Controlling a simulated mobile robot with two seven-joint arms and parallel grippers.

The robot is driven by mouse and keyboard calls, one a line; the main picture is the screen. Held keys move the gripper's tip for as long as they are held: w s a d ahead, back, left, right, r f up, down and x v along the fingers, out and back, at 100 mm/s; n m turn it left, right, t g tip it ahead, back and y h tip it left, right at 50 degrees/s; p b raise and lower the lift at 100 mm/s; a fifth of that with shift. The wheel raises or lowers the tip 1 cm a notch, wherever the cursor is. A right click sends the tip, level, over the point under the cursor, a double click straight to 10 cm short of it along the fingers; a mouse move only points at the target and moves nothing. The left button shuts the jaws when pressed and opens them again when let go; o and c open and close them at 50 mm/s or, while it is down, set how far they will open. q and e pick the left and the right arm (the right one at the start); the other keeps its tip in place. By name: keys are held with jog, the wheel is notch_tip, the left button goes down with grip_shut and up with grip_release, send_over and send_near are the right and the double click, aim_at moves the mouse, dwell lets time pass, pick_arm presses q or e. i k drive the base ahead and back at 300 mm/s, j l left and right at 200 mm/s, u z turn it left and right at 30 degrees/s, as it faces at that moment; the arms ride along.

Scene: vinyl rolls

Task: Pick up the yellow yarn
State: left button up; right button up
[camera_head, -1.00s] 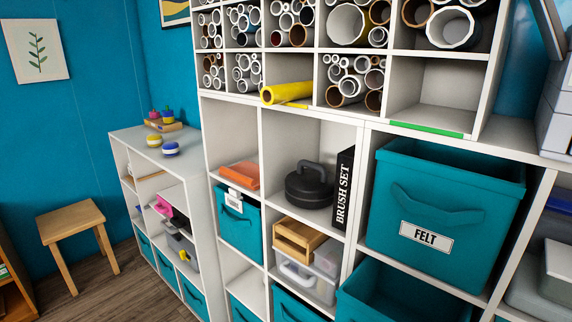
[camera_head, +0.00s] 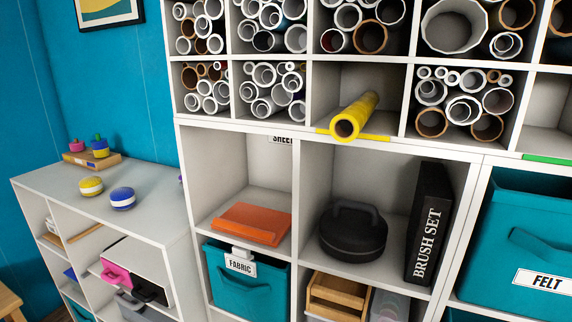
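A small round yellow thing with a pale band, likely the yellow yarn (camera_head: 91,186), sits on top of the low white cabinet (camera_head: 150,185) at the left. A similar blue one with a white band, likely blue yarn (camera_head: 122,199), stands just to its right, a little nearer the front. Neither of my grippers is in view.
A wooden board (camera_head: 92,160) with small coloured items lies behind the yarn. A tall shelf unit with rolls, including a yellow roll (camera_head: 354,115), stands right of the cabinet. An orange item (camera_head: 246,224) and a teal bin (camera_head: 240,278) fill its lower cubbies.

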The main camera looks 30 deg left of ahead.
aim_at(91, 185)
jog(key=j+z, duration=0.1)
jog(key=j, duration=0.65)
jog(key=j+z, duration=0.15)
jog(key=j, duration=0.55)
jog(key=k+j+z, duration=0.1)
jog(key=j, duration=0.6)
